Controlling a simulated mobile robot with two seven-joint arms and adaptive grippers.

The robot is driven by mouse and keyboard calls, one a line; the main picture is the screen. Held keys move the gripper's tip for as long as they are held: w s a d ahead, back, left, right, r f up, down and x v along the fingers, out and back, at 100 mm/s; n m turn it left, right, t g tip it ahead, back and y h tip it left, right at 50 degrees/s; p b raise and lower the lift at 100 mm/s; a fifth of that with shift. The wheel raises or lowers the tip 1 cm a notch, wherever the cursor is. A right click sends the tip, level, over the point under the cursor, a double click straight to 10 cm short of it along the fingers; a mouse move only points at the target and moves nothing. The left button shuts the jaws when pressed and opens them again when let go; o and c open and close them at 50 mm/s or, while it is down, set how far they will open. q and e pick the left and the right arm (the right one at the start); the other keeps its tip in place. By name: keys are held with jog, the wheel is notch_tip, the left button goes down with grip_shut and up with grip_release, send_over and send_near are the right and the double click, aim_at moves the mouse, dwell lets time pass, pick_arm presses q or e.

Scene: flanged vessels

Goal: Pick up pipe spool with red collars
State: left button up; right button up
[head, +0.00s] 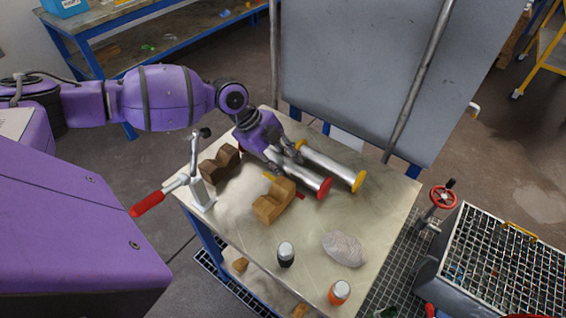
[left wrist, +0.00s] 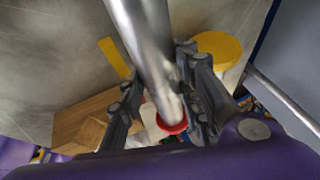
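The pipe spool with red collars (head: 308,177) is a silver tube lying on the table. Its near red collar is in plain sight at the lower right end; the far end is mostly hidden by my left gripper. My left gripper (head: 285,156) is low over the far half of the tube. In the left wrist view the tube (left wrist: 145,45) runs between the two fingers (left wrist: 158,80), with a red collar (left wrist: 171,127) near the palm. Both fingers are close beside the tube; whether they press on it is unclear. My right gripper is out of view.
A spool with yellow collars (head: 335,168) lies close on the right. Wooden V-blocks (head: 272,203) (head: 216,166) and a red-handled clamp (head: 200,190) stand left. A dark-bodied jar (head: 286,256), an orange jar (head: 339,292) and a grey rag (head: 345,248) are near the front. A grey panel (head: 355,70) stands behind.

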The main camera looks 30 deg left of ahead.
pick_arm(q)
grip_shut()
jog(key=shift+w+r, duration=0.1)
